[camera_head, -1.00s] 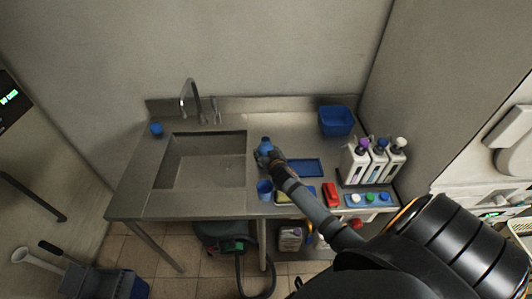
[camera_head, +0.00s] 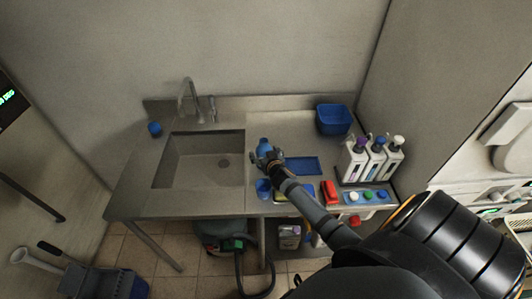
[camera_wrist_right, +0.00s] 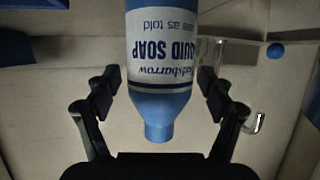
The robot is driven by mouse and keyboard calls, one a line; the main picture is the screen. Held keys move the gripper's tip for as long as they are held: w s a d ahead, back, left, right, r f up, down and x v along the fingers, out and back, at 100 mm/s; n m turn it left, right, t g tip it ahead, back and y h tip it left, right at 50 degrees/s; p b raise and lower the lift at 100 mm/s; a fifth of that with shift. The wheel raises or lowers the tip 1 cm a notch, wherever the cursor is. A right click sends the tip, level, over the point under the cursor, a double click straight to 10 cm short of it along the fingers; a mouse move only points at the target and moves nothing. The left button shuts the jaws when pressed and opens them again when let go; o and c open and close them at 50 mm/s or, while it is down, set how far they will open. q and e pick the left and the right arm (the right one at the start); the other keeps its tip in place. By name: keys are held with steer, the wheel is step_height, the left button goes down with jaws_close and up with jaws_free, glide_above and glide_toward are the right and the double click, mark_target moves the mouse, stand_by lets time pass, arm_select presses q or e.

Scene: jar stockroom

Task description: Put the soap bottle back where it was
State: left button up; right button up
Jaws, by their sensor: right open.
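The soap bottle (camera_head: 263,145) stands on the steel counter just right of the sink. In the right wrist view it is a white-labelled bottle (camera_wrist_right: 162,50) reading LIQUID SOAP, with a blue shoulder and neck; it appears upside down there. My right gripper (camera_head: 268,159) is at the near side of the bottle. Its fingers (camera_wrist_right: 160,88) are spread on both sides of the bottle, with gaps visible between them and it. The bottle's far end is cut off in the wrist view. My left gripper is not in view.
A blue cup (camera_head: 263,189) stands near the counter's front edge. A blue tray (camera_head: 303,166), a red object (camera_head: 329,191) and a rack of white jugs (camera_head: 354,166) lie to the right. A blue bin (camera_head: 333,120) is behind. The sink (camera_head: 210,165) is left.

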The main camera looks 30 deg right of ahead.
steer(key=b+v, duration=0.2)
steer(key=v, duration=1)
